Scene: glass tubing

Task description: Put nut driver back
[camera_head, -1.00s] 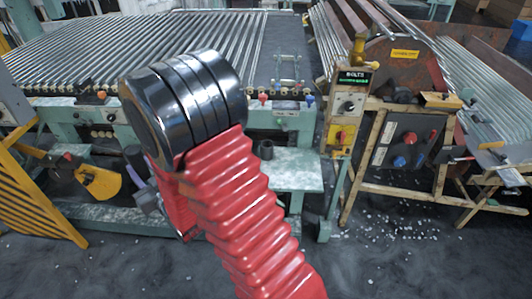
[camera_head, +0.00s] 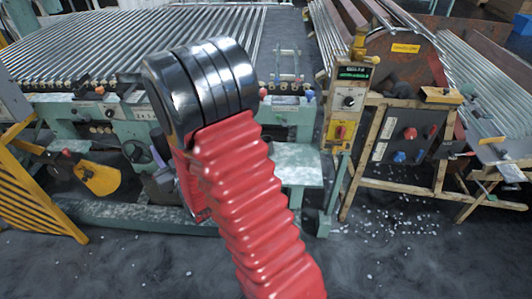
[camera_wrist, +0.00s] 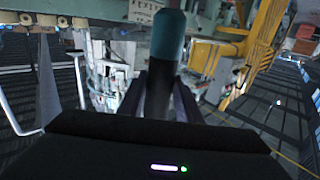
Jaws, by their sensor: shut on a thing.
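In the wrist view my gripper (camera_wrist: 162,88) is shut on an upright cylinder with a rounded teal top and a dark lower part, which I take to be the nut driver (camera_wrist: 166,38). Its lower end is hidden behind the dark gripper body. In the head view my red-sleeved arm covers most of the gripper, and only grey and purple parts show at its left edge. The nut driver cannot be made out clearly there. No holder for it can be picked out.
A pale green machine with a roller bed (camera_head: 150,38) spans the back left. A control post labelled BOLTS (camera_head: 347,100) stands right of centre, beside a rusty bench with a switch panel (camera_head: 405,135). A yellow striped guard (camera_head: 35,200) stands at left. White bits litter the floor.

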